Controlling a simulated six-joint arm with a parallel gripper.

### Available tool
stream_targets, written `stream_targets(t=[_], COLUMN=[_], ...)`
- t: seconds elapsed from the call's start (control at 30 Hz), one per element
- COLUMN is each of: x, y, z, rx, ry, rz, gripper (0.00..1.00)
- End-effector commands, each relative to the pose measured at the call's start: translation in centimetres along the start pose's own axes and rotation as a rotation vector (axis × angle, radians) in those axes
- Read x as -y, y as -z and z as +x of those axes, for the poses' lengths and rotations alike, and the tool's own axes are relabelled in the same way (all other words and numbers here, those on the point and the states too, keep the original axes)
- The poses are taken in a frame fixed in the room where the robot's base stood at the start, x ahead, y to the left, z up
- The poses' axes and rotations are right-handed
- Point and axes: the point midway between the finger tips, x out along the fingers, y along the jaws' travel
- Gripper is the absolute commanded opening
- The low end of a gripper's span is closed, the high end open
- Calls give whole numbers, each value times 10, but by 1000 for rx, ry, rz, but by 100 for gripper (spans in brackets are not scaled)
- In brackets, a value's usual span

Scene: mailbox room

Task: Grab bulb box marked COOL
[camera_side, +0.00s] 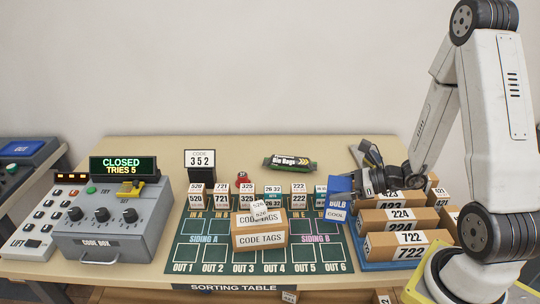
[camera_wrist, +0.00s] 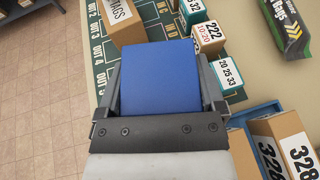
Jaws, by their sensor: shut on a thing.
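The box is at the right end of the sorting mat, near the tray of brown boxes. Whether its underside touches the mat is hard to tell.
A tray (camera_side: 372,266) of numbered brown boxes is right of the gripper. A CODE TAGS box (camera_side: 259,240) stands on the green mat (camera_side: 190,255). Small numbered boxes line the mat's back. A bin bags pack (camera_side: 290,163) lies behind. A code box (camera_side: 110,225) is left.

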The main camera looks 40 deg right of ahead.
Motion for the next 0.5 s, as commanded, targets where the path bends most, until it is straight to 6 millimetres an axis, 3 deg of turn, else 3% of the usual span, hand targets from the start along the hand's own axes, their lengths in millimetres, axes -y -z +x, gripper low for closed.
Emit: stream_targets(t=[0.2, 0.5], x=[0, 0], y=[-22, -40], z=[-9, -16], rx=[1, 1], ry=[1, 0], rz=[-4, -1], gripper=[26, 26])
